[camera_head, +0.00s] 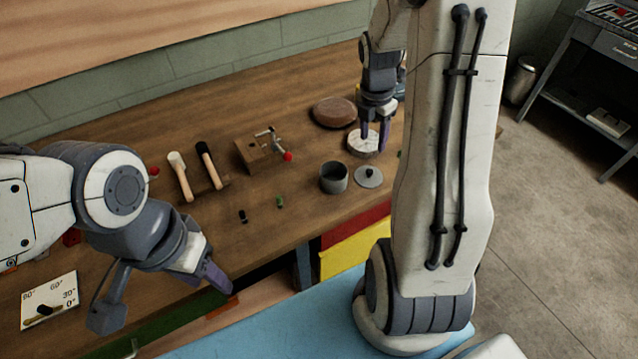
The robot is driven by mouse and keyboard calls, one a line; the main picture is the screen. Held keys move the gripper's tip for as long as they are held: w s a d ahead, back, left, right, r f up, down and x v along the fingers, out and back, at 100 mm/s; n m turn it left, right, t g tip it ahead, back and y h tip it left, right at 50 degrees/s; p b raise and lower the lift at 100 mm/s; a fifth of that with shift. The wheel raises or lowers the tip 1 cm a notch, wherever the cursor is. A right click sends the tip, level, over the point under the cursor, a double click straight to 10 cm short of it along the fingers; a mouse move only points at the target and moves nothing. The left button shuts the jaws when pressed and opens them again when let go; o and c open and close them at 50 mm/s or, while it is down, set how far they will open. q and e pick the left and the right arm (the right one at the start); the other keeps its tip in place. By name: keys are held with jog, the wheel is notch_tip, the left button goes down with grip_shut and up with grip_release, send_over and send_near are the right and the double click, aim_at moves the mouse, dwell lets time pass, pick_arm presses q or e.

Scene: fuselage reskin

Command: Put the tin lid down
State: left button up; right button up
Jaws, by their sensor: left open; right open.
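The tin lid (368,182), a flat grey disc with a dark knob on top, lies on the wooden bench just right of the open grey tin (333,181). My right gripper (374,140) is open and points down behind the lid, in front of a pale round disc (357,146) in the picture. Its fingers look clear of the lid, and nothing shows between them. My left gripper (218,282) is open and empty at the bench's front edge, far to the left of the lid.
A brown round block (334,112) sits behind the pale disc. A wooden block with a red-tipped clamp (262,153) and two mallets (180,176) stand left of the tin. Small dark and green pieces (280,202) lie in front. My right arm hides the bench's right side.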

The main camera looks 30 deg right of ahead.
jog(key=s+a+r+m, duration=0.2)
jog(key=a, duration=0.6)
jog(key=s+a+r+m+y, duration=0.1)
jog(key=s+a+r+m, duration=0.1)
jog(key=a, duration=0.5)
jog(key=s+a+r+m, duration=0.1)
jog(key=a+r+m, duration=0.15)
jog(key=a, duration=0.55)
jog(key=s+a+m, duration=0.3)
jog(key=s+a, duration=0.1)
jog(key=s, duration=0.4)
jog(key=s+a+r+m+y, duration=0.1)
jog(key=s+a+m, duration=0.3)
jog(key=s, duration=0.3)
jog(key=shift+s+a+r, duration=0.15)
jog(key=shift+s+a, duration=0.25)
jog(key=shift+a, duration=0.25)
jog(key=shift+m, duration=0.25)
